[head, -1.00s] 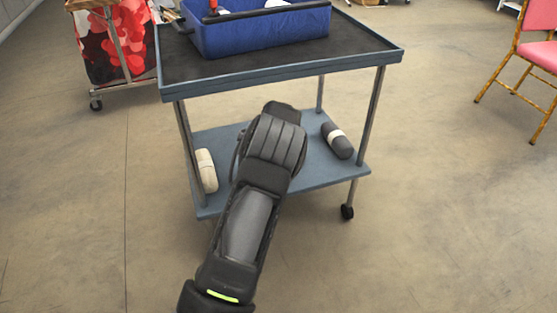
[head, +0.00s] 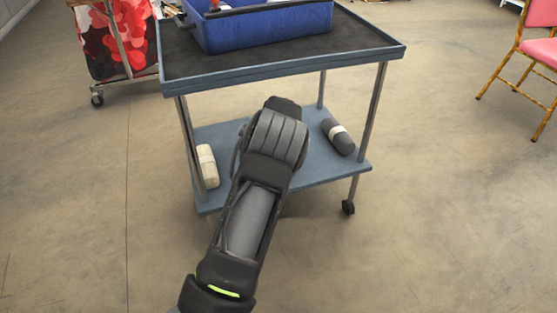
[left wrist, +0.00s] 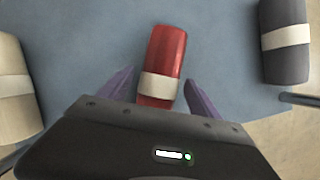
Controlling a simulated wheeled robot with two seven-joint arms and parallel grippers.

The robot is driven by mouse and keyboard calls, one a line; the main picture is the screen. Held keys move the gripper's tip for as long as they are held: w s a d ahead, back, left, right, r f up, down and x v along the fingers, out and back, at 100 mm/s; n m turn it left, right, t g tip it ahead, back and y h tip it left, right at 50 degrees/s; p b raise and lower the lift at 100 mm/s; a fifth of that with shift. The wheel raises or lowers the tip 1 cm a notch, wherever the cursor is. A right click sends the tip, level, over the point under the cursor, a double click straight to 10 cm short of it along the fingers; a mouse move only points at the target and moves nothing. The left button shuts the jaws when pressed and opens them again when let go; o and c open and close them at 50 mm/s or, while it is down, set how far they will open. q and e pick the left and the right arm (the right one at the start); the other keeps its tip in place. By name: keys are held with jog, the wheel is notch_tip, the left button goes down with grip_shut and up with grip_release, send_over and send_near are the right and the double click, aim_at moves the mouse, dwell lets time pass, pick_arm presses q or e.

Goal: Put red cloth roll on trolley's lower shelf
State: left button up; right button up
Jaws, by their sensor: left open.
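The red cloth roll (left wrist: 167,52), with a white band, lies on the trolley's blue-grey lower shelf (left wrist: 85,45) in the left wrist view. My left gripper (left wrist: 158,82) is open, its two purple fingers standing apart on either side of the roll's near end. I cannot tell whether they touch it. In the head view my left arm reaches over the lower shelf (head: 316,174) and hides the red roll and the gripper's fingers. My right gripper is in neither view.
A cream roll (head: 207,166) lies at the lower shelf's left side and a dark grey roll (head: 338,136) at its right. The trolley's upper shelf (head: 364,38) overhangs, carrying a blue bin (head: 265,30). A pink chair (head: 540,50) stands far right.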

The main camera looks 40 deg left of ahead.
pick_arm(q)
jog(key=p+v, duration=0.3)
jog(key=v, duration=0.2)
jog(key=shift+s+d+r, duration=0.1)
jog(key=shift+s+r, duration=0.05)
jog(key=shift+r, duration=0.15)
jog(key=s+d+p, duration=0.4)
jog(key=s+d, duration=0.2)
jog(key=s, duration=0.3)
jog(key=shift+s+f, duration=0.4)
jog(key=shift+d, duration=0.1)
jog(key=s+d+f+m+g+h, duration=0.2)
jog(key=s+d+f+m, duration=0.95)
jog(key=m, duration=0.65)
jog(key=s+d+f+m+h, duration=0.2)
jog(key=s+d+m, duration=0.3)
jog(key=d+m, duration=0.5)
jog(key=s+d+f+m+h, duration=0.1)
jog(key=s+d+m+h, duration=0.1)
jog(key=s+d+m, duration=0.4)
jog(key=d+m, duration=0.5)
jog(key=m, duration=0.1)
jog(key=shift+f, duration=0.4)
